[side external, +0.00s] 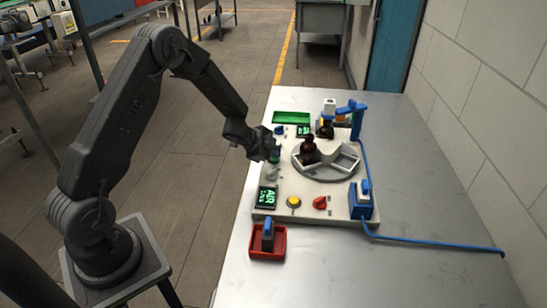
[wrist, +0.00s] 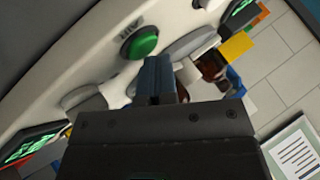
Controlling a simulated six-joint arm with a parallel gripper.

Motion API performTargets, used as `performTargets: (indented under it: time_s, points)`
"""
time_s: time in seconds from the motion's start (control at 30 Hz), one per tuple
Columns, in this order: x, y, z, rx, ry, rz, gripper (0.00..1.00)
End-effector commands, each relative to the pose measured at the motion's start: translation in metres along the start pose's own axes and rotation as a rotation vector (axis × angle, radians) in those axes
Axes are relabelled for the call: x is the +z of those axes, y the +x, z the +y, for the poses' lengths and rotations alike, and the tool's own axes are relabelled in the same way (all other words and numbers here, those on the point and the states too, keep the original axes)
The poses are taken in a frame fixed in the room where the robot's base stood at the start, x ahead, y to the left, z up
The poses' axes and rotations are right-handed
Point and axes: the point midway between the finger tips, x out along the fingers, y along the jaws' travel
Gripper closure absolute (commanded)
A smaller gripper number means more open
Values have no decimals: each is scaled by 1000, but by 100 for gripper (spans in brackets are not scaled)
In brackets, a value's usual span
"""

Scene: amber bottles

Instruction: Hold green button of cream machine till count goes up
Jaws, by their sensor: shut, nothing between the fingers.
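The cream machine (side external: 338,209) lies on a metal table, and its pale body also fills the upper left of the wrist view (wrist: 75,75). Its round green button (wrist: 139,43) shows clearly in the wrist view, just beyond my fingertips. In the side view, the button (side external: 275,156) is partly hidden by my gripper (side external: 272,152). My gripper's blue fingers (wrist: 157,75) are shut with nothing between them. I cannot tell whether they touch the button. Two dark displays with green text, one at the near left (side external: 268,197) and one at the back (side external: 303,131), are too small to read.
An amber bottle (side external: 310,153) stands on the grey turntable (side external: 322,176), with another bottle (side external: 325,130) behind. A yellow button (side external: 294,202) and red knob (side external: 320,203) are at the front. A red tray (side external: 281,241) and green tray (side external: 291,117) flank the machine. A blue hose (side external: 430,244) crosses the table.

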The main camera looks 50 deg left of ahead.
Motion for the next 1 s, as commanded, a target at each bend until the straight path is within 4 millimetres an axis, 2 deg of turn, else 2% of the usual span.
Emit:
performTargets:
  time_s: [1.0]
  points:
    - [-10, -14, -10, 0, 1, 0, 100]
